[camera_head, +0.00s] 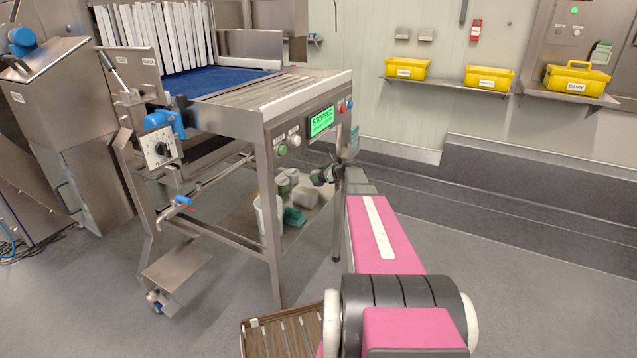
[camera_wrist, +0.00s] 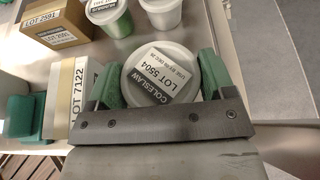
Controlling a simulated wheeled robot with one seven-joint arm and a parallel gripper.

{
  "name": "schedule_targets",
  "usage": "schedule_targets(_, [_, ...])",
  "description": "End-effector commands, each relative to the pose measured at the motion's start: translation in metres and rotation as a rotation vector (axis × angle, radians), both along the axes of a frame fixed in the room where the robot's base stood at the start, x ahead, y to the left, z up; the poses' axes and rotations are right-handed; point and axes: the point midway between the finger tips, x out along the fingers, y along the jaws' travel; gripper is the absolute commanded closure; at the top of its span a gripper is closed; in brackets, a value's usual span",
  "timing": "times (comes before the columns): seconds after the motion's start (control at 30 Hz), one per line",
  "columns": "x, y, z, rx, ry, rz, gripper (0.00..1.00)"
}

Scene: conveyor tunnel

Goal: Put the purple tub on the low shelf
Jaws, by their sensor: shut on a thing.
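My gripper (camera_wrist: 160,72) has its green fingers closed on both sides of a round tub (camera_wrist: 185,92), seen from above in the wrist view. Its pale lid carries a label reading COLESLAW, LOT 5504. The tub's side is hidden, so I cannot tell whether it is purple. In the head view my gripper (camera_head: 324,175) is at the right end of the low shelf (camera_head: 236,216), under the steel conveyor table. I cannot tell whether the held tub rests on a surface.
Near the held tub are a green-sided tub (camera_wrist: 119,24), a white tub (camera_wrist: 168,12), a LOT 7122 box (camera_wrist: 72,98) and a brown box (camera_wrist: 60,25). A white bucket (camera_head: 266,218) stands on the shelf. A table leg (camera_head: 271,245) stands in front.

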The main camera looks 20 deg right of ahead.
Motion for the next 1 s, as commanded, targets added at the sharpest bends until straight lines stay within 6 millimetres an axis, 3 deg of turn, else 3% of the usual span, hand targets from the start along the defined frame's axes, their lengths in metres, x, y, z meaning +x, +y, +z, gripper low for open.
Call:
schedule_targets(0.2, [0.0, 0.0, -0.03, 0.0, 0.002, 0.001, 0.67])
schedule_targets(0.6, [-0.001, 0.0, -0.036, 0.0, 0.0, 0.001, 0.67])
schedule_targets(0.63, [-0.001, 0.0, -0.036, -0.001, 0.001, 0.0, 0.18])
schedule_targets(0.7, [-0.001, 0.0, -0.035, 0.0, 0.0, 0.0, 0.0])
schedule_targets(1.0, [-0.001, 0.0, -0.032, 0.0, 0.0, 0.0, 0.0])
